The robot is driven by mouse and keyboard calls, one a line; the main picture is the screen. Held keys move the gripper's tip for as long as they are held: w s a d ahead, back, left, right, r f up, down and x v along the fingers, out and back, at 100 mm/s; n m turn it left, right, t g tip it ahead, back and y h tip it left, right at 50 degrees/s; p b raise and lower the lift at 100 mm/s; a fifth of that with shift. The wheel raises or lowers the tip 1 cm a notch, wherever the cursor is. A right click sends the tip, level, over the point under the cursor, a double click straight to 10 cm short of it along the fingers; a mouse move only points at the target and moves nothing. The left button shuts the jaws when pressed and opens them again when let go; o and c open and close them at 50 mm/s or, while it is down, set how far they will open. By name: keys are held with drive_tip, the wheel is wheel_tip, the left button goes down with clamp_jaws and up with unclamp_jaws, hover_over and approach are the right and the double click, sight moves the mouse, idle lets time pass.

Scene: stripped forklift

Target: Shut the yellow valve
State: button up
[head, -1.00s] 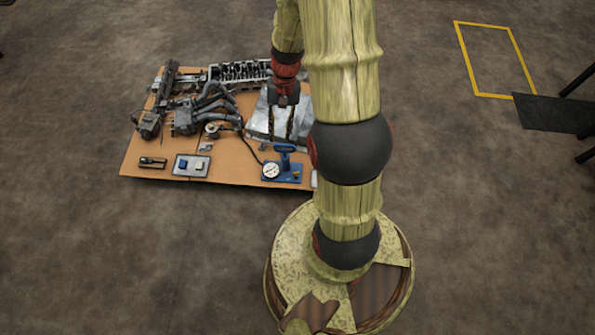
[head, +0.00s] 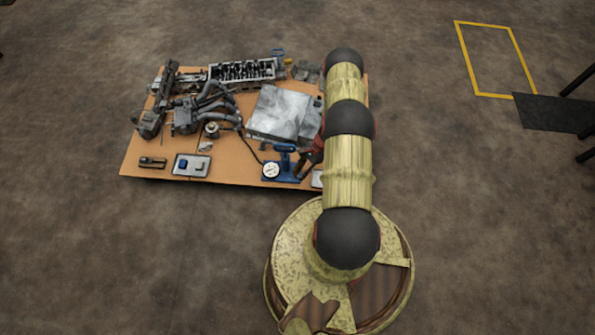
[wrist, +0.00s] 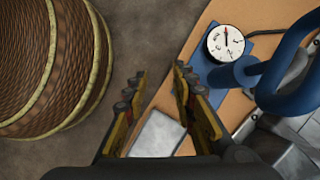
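The yellow valve is not clearly visible in either current view; in the head view my gripper covers the right part of the blue pump's base, where a small yellow part showed earlier. The blue hand pump (head: 284,150) stands at the board's front edge with a round white gauge (head: 271,170). In the wrist view the blue pump (wrist: 290,98) and gauge (wrist: 225,43) are at the upper right. My gripper (wrist: 160,75) is open, its fingers apart and nothing seen between them. The right finger overlaps the pump base's edge in that view.
A cardboard-brown board (head: 145,167) carries engine parts, a grey metal box (head: 277,112) behind the pump, and a small tray (head: 191,165) at left. A pale flat plate (wrist: 157,134) lies beneath my fingers in the wrist view. Open floor surrounds the board.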

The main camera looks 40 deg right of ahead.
drive_tip(key=w+d+f+m+h, duration=0.2)
drive_tip(key=w+d+f, duration=0.1)
drive_tip(key=d, duration=0.2)
drive_tip(key=shift+t, duration=0.4)
drive_tip(key=b+x, duration=0.1)
drive_tip(key=x, duration=0.2)
drive_tip(key=b+x, duration=0.2)
drive_tip(key=x, duration=0.2)
drive_tip(key=shift+w+a+f, duration=0.1)
drive_tip(key=shift+w, duration=0.15)
drive_tip(key=shift+c, duration=0.3)
clamp_jaws()
drive_tip(key=shift+m, duration=0.3)
